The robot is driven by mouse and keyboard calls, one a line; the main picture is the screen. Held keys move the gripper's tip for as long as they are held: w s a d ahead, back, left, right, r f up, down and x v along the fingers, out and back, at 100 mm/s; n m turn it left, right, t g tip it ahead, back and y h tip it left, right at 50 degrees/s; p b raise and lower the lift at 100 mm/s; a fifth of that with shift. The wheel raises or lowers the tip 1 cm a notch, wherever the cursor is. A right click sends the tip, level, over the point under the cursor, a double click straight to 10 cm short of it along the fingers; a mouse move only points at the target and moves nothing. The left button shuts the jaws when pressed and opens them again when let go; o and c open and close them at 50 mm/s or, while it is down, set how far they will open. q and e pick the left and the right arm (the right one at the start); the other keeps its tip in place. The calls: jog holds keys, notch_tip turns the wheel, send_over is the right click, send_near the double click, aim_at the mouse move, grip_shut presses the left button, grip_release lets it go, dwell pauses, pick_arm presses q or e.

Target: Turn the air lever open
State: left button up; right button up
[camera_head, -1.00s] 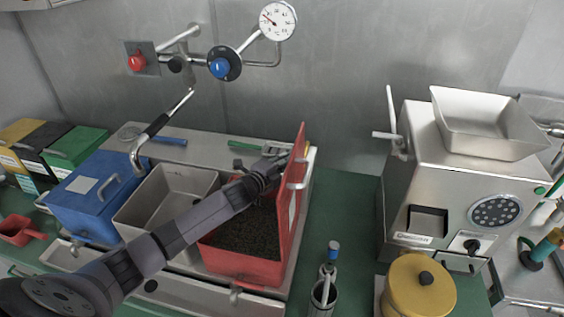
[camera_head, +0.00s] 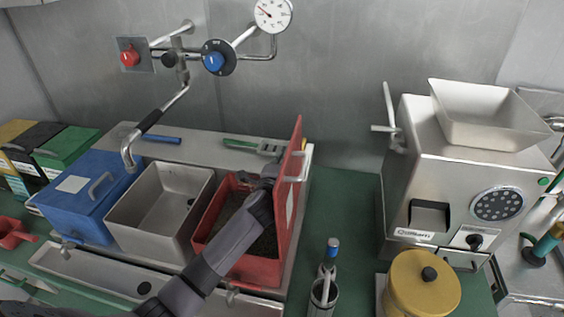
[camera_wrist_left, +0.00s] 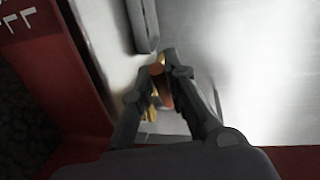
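No lever in view is labelled as the air lever. On the back wall, pipes carry a red knob (camera_head: 130,58), a blue knob (camera_head: 212,62) and a hanging arm with a black grip (camera_head: 150,121). A metal lever (camera_head: 388,106) stands at the grinder's left side. My left gripper (camera_head: 270,176) is low over the red bin (camera_head: 204,235), beside its upright red lid (camera_head: 291,170), away from these parts. In the left wrist view its fingers (camera_wrist_left: 166,75) are close together, with a small orange-brown piece showing between them; whether they grip it is unclear. My right gripper is out of view.
A grey bin (camera_head: 124,224) and a blue lidded box (camera_head: 62,205) stand left of the red bin. The steel grinder (camera_head: 430,175) and a yellow canister (camera_head: 420,292) are at right. A green-handled tool (camera_head: 238,143) lies behind.

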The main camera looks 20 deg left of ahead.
pick_arm(q)
jog(key=o, duration=0.3)
jog(key=shift+o, duration=0.2)
jog(key=v, duration=1.2)
jog(key=shift+a, duration=0.1)
